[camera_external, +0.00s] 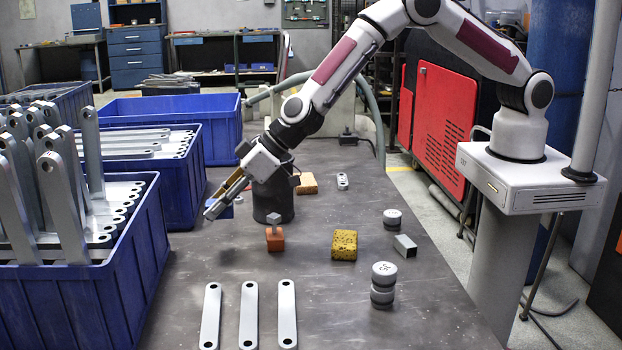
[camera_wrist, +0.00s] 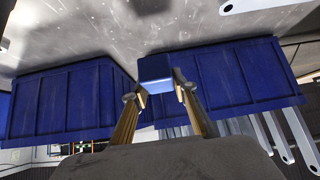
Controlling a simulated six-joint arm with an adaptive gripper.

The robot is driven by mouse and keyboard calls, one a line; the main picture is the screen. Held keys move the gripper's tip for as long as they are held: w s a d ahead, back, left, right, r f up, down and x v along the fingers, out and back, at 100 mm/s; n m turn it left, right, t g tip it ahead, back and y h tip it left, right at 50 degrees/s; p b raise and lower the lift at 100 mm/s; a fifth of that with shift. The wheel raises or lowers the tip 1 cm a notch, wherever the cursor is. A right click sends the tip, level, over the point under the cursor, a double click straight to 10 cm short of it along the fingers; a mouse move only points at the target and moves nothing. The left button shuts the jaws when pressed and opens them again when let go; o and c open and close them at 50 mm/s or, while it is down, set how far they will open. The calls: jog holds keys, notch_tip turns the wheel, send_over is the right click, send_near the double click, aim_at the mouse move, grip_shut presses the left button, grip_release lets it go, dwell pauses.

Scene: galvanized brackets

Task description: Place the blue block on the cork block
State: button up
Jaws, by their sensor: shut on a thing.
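My gripper (camera_external: 222,200) is over the left side of the table, tilted down to the left, with its fingers shut on the blue block (camera_external: 226,212). In the wrist view the blue block (camera_wrist: 155,74) sits between the two fingertips (camera_wrist: 157,96). The block is held above the table, near the blue bins. A yellow-brown block with dark speckles (camera_external: 344,245), which looks most like the cork block, lies on the table to the right of the gripper. A tan-orange block (camera_external: 307,183) lies farther back; I cannot tell its material.
A dark cylinder (camera_external: 273,203), a grey metal block (camera_external: 405,246) and round weights (camera_external: 383,285) stand nearby. Flat brackets (camera_external: 249,315) lie in front; blue bins (camera_external: 185,190) line the left.

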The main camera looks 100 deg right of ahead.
jog(key=s+d+r+m+h, duration=0.2)
jog(key=s+d+r, duration=0.55)
jog(key=s, duration=0.35)
jog(key=s+d+r+m+h, duration=0.1)
jog(key=s+d+r+m, duration=0.1)
jog(key=s+d+r, duration=0.7)
jog(key=m+g+h, duration=0.6)
jog(key=m, duration=0.4)
send_over(304, 178)
notch_tip(304, 178, down, 14)
jog(key=shift+r, duration=0.2)
jog(key=shift+f, duration=3.15)
